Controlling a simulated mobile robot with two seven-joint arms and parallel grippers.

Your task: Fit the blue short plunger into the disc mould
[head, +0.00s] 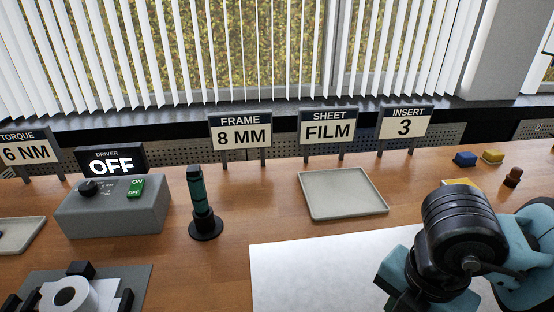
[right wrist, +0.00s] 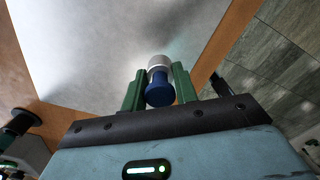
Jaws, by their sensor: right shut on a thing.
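The blue short plunger (right wrist: 160,90) shows in the right wrist view, with a pale metal end (right wrist: 155,61) pointing away from the wrist. My right gripper (right wrist: 157,84) is shut on it, with one green finger on each side. In the head view my right arm covers the lower right, and the gripped plunger is hidden. A white ring-shaped part with a round hole (head: 88,297), perhaps the disc mould, sits among black clamps on a grey plate (head: 137,278) at the lower left. It is cut by the frame's edge. My left gripper is not in view.
A white sheet (head: 290,280) covers the front middle. An empty grey tray (head: 343,214), a driver in its stand (head: 203,206) and a control box (head: 113,212) stand behind. Blue (head: 465,159), yellow (head: 492,156) and brown (head: 513,177) pieces lie at the back right.

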